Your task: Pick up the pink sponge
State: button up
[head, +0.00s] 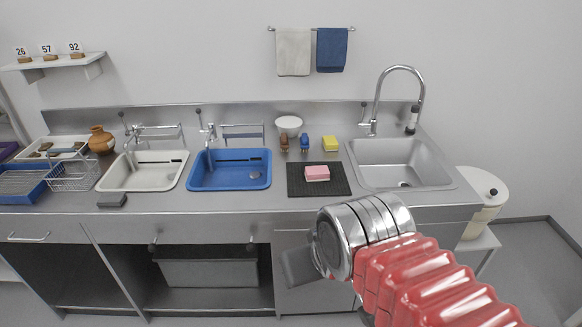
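The pink sponge (317,173) lies on a dark mat (337,189) on the steel counter, between the blue basin and the steel sink. It looks pink on top with a paler lower part. My gripper (296,268) is in front of the counter, lower in the picture than the sponge and apart from it. Only a blurred grey part of the gripper shows past the metal wrist, so its fingers cannot be made out. Nothing hides the sponge.
A blue basin (230,185) and a white basin (142,186) are left of the mat. The steel sink (392,177) with a tall tap is right. A yellow sponge (330,144), brushes (304,142) and a white bowl (288,123) stand behind. The counter's front strip is mostly clear.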

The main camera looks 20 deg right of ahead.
aim_at(313, 173)
jog(key=i, duration=1.2)
jog(key=z, duration=0.55)
